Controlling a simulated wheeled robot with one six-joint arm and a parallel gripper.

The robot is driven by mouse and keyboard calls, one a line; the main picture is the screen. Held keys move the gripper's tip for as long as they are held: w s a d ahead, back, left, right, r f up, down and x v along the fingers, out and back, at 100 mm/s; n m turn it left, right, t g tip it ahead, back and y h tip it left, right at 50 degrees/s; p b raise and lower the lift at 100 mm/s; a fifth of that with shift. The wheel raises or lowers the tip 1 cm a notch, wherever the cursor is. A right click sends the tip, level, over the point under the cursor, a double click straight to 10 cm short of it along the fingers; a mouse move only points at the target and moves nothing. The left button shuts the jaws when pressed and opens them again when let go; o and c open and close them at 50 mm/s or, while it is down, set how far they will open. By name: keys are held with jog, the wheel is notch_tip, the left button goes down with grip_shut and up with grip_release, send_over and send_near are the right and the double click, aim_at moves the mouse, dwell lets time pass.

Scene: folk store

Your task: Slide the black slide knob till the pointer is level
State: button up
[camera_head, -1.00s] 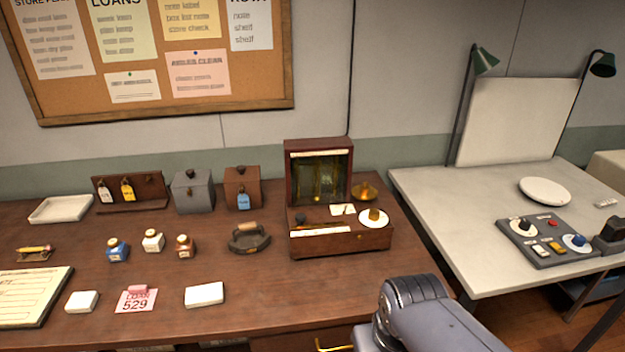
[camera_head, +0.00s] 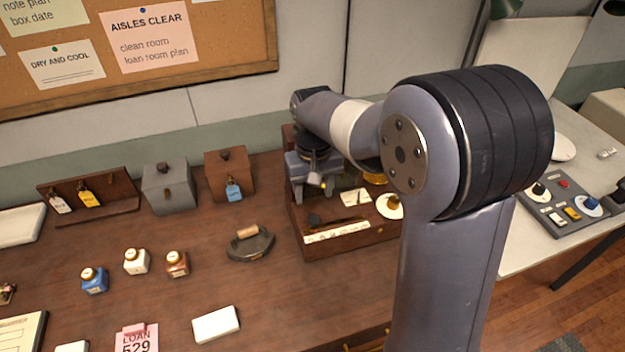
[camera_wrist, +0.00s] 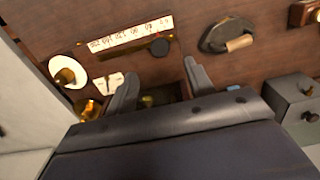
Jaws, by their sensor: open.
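The wooden balance box (camera_head: 352,246) stands on the brown desk, its raised back mostly hidden by my arm. The black slide knob (camera_head: 314,220) sits near the left end of a white number strip (camera_head: 336,232); the wrist view also shows the knob (camera_wrist: 159,47) beside the strip (camera_wrist: 130,36). A white pan (camera_head: 389,206) with a brass piece on it is at the box's right. My gripper (camera_head: 312,190) is open above the box's left part, behind the knob and apart from it; in the wrist view my gripper (camera_wrist: 160,87) has nothing between its fingers. I cannot make out the pointer.
A black iron (camera_head: 250,244) stands just left of the box. A grey box (camera_head: 169,187) and a brown box (camera_head: 229,175) are behind it. Small bottles and a white block (camera_head: 215,324) are further left and in front. The desk front is mostly clear.

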aim_at(314, 218)
notch_tip(314, 218, down, 10)
jog(key=b, duration=0.7)
jog(key=shift+r+b, duration=0.15)
jog(key=shift+b, duration=0.25)
jog(key=shift+r, duration=0.15)
jog(key=shift+c, duration=0.2)
jog(key=c, duration=0.7)
